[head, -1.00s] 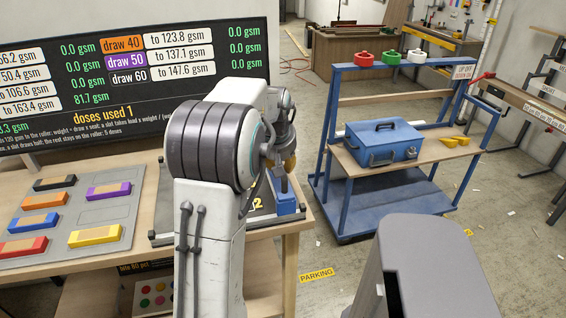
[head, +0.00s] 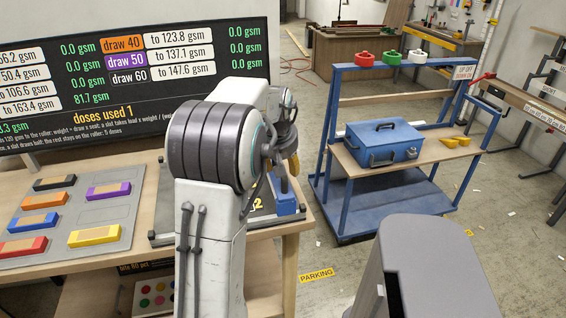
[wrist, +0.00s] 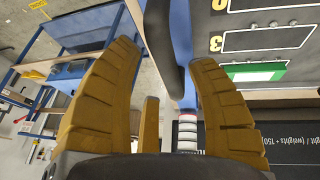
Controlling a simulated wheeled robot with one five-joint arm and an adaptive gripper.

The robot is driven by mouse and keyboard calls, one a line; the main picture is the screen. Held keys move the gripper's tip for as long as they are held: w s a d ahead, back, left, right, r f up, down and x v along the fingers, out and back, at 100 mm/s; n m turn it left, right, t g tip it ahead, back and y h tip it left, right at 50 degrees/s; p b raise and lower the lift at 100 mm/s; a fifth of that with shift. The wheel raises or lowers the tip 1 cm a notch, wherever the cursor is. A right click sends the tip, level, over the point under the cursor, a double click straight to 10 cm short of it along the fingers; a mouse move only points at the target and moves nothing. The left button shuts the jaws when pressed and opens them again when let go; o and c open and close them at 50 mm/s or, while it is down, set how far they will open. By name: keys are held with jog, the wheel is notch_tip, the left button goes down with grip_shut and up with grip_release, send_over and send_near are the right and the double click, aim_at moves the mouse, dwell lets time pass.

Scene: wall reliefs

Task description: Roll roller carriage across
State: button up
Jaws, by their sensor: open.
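The blue roller carriage (head: 288,206) stands at the right end of the dark board (head: 236,228) on the bench, with an upright handle. My gripper (head: 292,168) is beside the upper part of this handle, partly hidden by my arm. In the wrist view my gripper (wrist: 165,58) is open, its two yellow-brown fingers spread. A pale banded part (wrist: 187,132) shows below the handle. Slots with number marks show on the board, one holding a green-and-white piece (wrist: 254,72).
A tray of coloured blocks (head: 130,215) lies on the bench at left. A black display (head: 130,80) behind shows "doses used 1". A blue cart (head: 345,200) with a toolbox (head: 384,142) stands right of the bench, across open floor.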

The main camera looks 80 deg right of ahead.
jog(key=v, duration=1.1)
jog(key=shift+a+r, duration=0.2)
jog(key=shift+r, duration=0.15)
